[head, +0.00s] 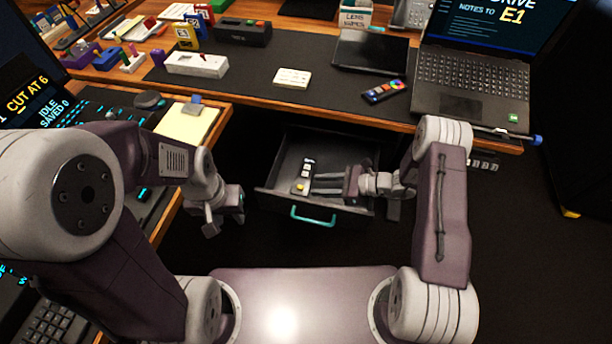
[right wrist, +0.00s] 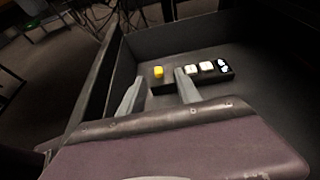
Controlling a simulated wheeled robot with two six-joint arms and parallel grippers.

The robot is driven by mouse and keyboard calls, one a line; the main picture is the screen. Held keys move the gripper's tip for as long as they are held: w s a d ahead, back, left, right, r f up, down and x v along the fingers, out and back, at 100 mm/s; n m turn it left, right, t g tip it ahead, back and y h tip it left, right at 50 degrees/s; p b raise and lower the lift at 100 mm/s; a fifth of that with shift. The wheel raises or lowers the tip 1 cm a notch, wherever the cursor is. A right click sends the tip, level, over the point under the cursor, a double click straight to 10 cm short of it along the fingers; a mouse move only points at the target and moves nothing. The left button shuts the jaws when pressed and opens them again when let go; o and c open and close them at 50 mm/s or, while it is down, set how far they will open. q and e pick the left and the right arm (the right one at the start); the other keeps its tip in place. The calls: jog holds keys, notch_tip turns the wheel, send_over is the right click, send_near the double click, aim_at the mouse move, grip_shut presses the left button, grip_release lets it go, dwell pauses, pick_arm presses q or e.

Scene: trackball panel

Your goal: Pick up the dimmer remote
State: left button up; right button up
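A slim black remote with several white buttons and one yellow button, likely the dimmer remote (head: 305,177), lies in the open drawer (head: 274,186). It also shows in the right wrist view (right wrist: 198,72). My right gripper (head: 314,184) reaches into the drawer from the right, with its fingers apart and pointing at the remote. In the right wrist view, the yellow button shows between the fingertips (right wrist: 156,80), and the right finger overlaps the remote's near edge. I cannot tell whether they touch. My left gripper (head: 224,219) hangs left of the drawer, open and empty.
The drawer has a teal handle (head: 313,217) and low walls around the right gripper. Above it, the desk holds a laptop (head: 470,85), a remote with coloured buttons (head: 384,91), a cream box (head: 292,77) and a white box (head: 196,64). A notepad (head: 188,124) lies at the left.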

aim_at(301, 187)
jog(key=x, duration=0.1)
jog(key=b+x, duration=0.1)
jog(key=x, duration=0.2)
jog(key=shift+s+a+f, duration=0.1)
jog(key=shift+s+f, duration=0.15)
jog(key=shift+w+a+f+b, duration=0.15)
jog(key=shift+a+b, duration=0.15)
jog(key=shift+a, duration=0.15)
grip_shut()
notch_tip(301, 187, up, 10)
jog(key=p, duration=0.3)
jog(key=shift+p, duration=0.3)
